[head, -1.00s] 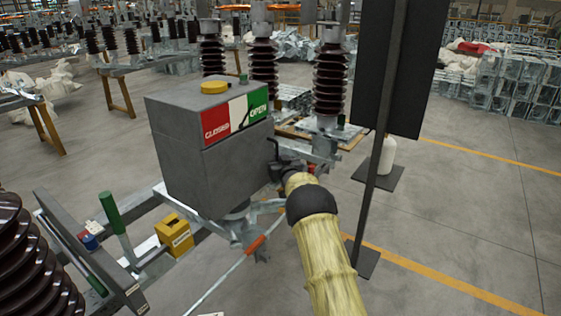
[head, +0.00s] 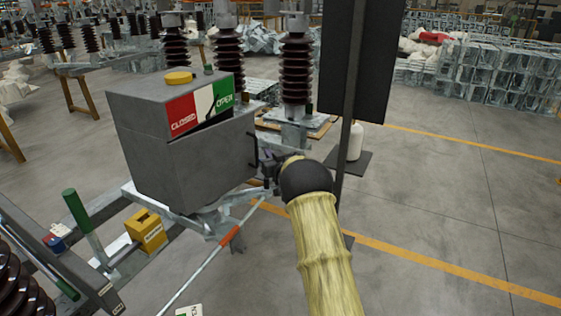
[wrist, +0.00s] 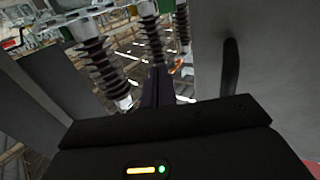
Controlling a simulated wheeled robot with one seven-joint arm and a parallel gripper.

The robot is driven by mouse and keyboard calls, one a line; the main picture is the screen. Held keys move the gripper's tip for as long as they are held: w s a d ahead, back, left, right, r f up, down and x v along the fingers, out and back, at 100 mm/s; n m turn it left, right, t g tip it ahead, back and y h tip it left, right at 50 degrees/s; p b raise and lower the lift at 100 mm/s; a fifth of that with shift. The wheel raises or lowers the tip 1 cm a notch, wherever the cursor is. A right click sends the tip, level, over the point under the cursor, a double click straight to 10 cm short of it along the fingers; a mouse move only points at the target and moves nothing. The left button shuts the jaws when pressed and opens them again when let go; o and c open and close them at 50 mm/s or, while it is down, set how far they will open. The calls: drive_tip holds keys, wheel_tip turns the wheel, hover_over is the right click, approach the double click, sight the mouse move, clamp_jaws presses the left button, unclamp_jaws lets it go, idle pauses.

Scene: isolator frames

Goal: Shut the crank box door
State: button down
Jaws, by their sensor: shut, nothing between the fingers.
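The grey crank box (head: 140,140) stands on a metal frame left of centre in the head view, with a yellow cap on top and a red CLOSED and green OPEN sign. Its door (head: 205,155) is the front panel below the sign. A dark wedge-shaped gap shows along the door's top, and its right edge stands out past the sign, so it looks ajar. A black handle (head: 254,150) is by that edge; a black handle on a grey panel also shows in the wrist view (wrist: 231,68). My gripper (head: 263,165) is shut and empty beside the door's right edge; contact is unclear.
Ribbed insulators (head: 296,75) stand behind the box. A yellow block (head: 147,232) and green-handled lever (head: 80,215) are at lower left.

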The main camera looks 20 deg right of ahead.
drive_tip(key=s+d, duration=0.1)
drive_tip(key=s, duration=0.1)
drive_tip(key=s+d, duration=0.1)
drive_tip(key=d, duration=0.1)
drive_tip(key=shift+s+r+b, duration=0.1)
drive_tip(key=shift+s+b, duration=0.25)
drive_tip(key=shift+w, duration=0.1)
drive_tip(key=s+a+f+g+h, duration=0.1)
drive_tip(key=s+g, duration=0.4)
drive_tip(key=s, duration=1)
drive_tip(key=s+a+f+m+g+h, duration=0.1)
drive_tip(key=s+a+f+g, duration=0.2)
drive_tip(key=s, duration=1.2)
drive_tip(key=s+a+f+g, duration=0.2)
drive_tip(key=s+a+g, duration=0.3)
drive_tip(key=s, duration=1)
drive_tip(key=shift+s+m+g+h, duration=0.3)
drive_tip(key=shift+s+g+h, duration=0.1)
drive_tip(key=shift+g, duration=0.7)
drive_tip(key=shift+a, duration=0.1)
